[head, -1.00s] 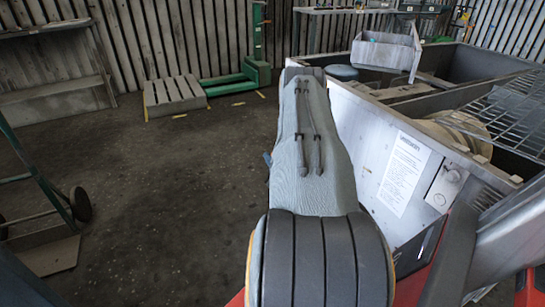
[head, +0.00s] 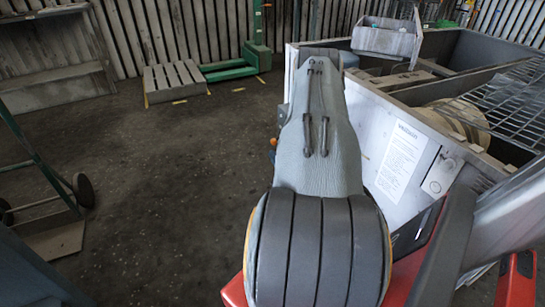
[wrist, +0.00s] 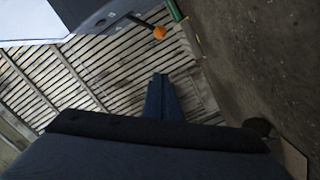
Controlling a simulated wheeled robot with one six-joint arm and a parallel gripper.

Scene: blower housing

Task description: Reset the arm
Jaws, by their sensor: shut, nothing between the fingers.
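My arm (head: 316,150) reaches away from my body up the middle of the head view, and its far end hides my gripper there. In the wrist view my gripper (wrist: 161,80) shows as two dark blue fingers lying together, shut and empty. It points toward a slatted surface, and nothing touches the fingertips.
The grey blower housing (head: 377,135), with a paper label, stands close to the right of my arm. A wire rack (head: 510,100) and a small bin (head: 387,38) sit on it. A wooden pallet (head: 175,80) lies at the back left. A hand cart (head: 45,185) stands at left. The floor between is clear.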

